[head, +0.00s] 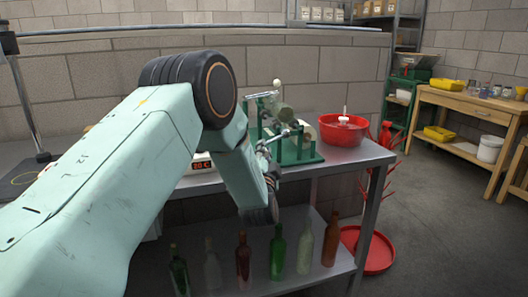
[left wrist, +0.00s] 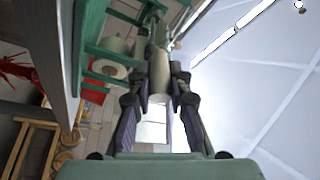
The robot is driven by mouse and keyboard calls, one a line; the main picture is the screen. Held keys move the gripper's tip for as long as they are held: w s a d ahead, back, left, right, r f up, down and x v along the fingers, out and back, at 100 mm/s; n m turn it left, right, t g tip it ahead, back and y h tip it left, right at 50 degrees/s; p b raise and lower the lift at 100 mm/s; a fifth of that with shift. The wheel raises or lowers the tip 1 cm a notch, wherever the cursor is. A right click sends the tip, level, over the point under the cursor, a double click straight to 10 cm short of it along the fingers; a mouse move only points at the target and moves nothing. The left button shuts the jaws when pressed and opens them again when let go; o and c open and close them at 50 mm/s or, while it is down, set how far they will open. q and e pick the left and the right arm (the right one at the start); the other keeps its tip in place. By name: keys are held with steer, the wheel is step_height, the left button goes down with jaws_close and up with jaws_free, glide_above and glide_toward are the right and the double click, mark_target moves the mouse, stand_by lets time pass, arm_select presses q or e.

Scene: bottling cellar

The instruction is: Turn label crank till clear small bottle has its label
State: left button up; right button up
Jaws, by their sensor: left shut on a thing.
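The green labelling machine (head: 299,152) stands on the metal table, with a pale label roll (head: 309,134) on its right side. My left gripper (head: 263,149) reaches its near side, partly hidden by my own arm. In the left wrist view, my left gripper (left wrist: 158,90) is shut on a pale grey cylindrical grip, which looks like the crank handle (left wrist: 159,70). A pale, glassy shape (head: 284,114) on top of the machine may be the clear small bottle; I cannot make out a label on it. My right gripper is not in view.
A red basin (head: 343,130) stands right of the machine on the table (head: 355,155). Several bottles stand on the lower shelf (head: 317,270). A red tray (head: 372,252) lies on the floor; a wooden bench (head: 465,98) stands far right.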

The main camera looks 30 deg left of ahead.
arm_select(q)
jaws_close()
